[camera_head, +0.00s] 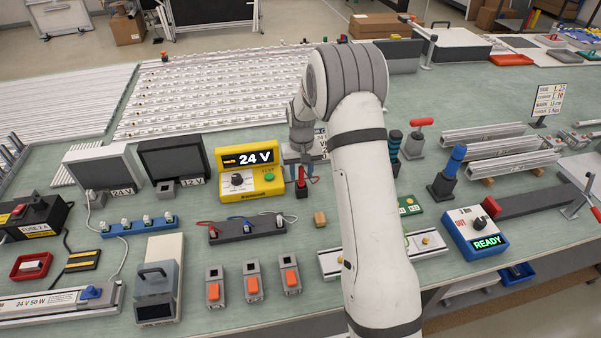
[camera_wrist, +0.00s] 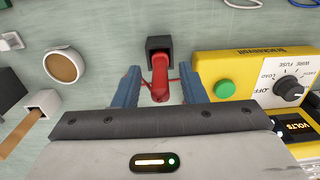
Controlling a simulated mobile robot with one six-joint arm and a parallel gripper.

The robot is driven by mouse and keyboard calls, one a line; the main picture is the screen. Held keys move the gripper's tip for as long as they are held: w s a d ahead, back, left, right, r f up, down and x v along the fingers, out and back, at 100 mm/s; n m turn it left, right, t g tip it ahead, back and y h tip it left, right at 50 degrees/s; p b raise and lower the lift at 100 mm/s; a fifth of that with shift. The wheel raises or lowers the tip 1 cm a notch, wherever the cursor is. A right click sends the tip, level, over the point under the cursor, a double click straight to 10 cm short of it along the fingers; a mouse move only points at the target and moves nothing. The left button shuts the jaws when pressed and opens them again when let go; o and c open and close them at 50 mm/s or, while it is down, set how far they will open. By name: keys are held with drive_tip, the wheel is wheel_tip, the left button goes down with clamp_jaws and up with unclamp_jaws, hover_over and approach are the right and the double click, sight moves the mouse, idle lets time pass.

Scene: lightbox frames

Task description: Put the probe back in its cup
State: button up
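The red probe (camera_head: 301,174) stands at the small black cup (camera_head: 302,191), just right of the yellow meter (camera_head: 250,172). In the wrist view, the probe (camera_wrist: 160,78) has its far end at the black square cup (camera_wrist: 158,45), and it appears to be in the cup's mouth. My gripper (camera_wrist: 160,88) has its two blue fingers on either side of the probe, with a visible gap at each side. In the head view my gripper (camera_head: 301,160) is above the cup, partly hidden by my arm. The meter (camera_wrist: 240,80) is close to the right finger.
A dark strip with red and blue leads (camera_head: 246,231) lies at the front left. A round brown piece (camera_wrist: 63,66) is left of the fingers. Green bench surface is free beyond the cup in the wrist view.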

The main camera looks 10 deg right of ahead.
wheel_tip(320, 180, up, 12)
drive_tip(key=b, duration=0.2)
drive_tip(key=shift+f+b, duration=0.25)
drive_tip(key=shift+b, duration=0.15)
drive_tip(key=s+r+t, duration=0.1)
drive_tip(key=s+r, duration=0.4)
drive_tip(key=s, duration=0.3)
drive_tip(key=s+r+t, duration=0.1)
drive_tip(key=s+r, duration=0.4)
drive_tip(key=s, duration=0.2)
drive_tip(key=s+f+t, duration=0.1)
drive_tip(key=s+f, duration=0.1)
drive_tip(key=s, duration=1.7)
drive_tip(key=shift+a, duration=0.2)
drive_tip(key=shift+s, duration=0.15)
